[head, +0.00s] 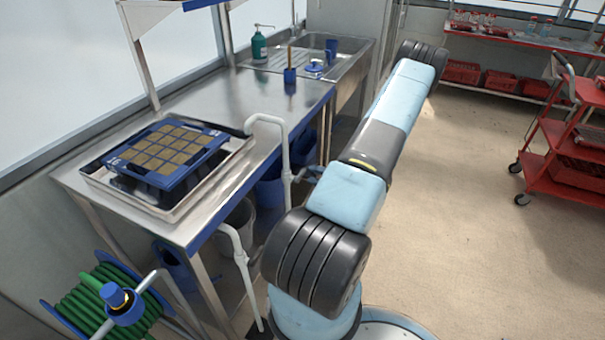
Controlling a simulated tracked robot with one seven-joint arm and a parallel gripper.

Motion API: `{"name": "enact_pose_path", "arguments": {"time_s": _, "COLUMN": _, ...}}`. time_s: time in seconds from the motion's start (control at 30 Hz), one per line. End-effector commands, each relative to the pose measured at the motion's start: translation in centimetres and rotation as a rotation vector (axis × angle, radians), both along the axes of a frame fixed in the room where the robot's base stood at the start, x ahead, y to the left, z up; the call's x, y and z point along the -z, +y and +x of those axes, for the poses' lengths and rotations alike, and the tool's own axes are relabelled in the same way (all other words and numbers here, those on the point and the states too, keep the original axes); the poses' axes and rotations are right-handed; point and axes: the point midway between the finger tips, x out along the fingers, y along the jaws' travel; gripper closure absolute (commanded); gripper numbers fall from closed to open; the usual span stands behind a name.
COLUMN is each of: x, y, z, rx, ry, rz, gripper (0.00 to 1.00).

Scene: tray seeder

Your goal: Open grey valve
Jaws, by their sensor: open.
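I cannot make out a grey valve for certain in the head view. A small grey-blue part (308,174) shows just left of my arm, beside the bench's end. It is partly hidden, and I cannot tell whether it is the valve. My arm stretches from the bottom centre to the upper right and covers part of the floor and the bench side. My gripper does not show; the far end of the arm is out of sight beyond its dark upper joint.
A steel bench (285,105) on the left bears a metal tray (232,166) with a blue seed tray (117,160). A green hose reel (85,310) stands at lower left. A red trolley (545,150) stands at right. The floor (460,220) between is clear.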

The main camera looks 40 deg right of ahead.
Motion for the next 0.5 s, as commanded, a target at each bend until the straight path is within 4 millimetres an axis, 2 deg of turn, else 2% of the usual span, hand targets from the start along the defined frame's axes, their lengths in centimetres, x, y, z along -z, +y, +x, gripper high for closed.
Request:
{"name": "enact_pose_path", "arguments": {"time_s": 0.2, "x": 0.0, "y": 1.3, "z": 3.0, "rx": -0.003, "ry": 0.000, "rz": 0.000, "gripper": 0.52}}
{"name": "enact_pose_path", "arguments": {"time_s": 0.5, "x": 0.0, "y": 1.9, "z": 4.6, "rx": 0.000, "ry": 0.001, "rz": -0.001, "gripper": 0.52}}
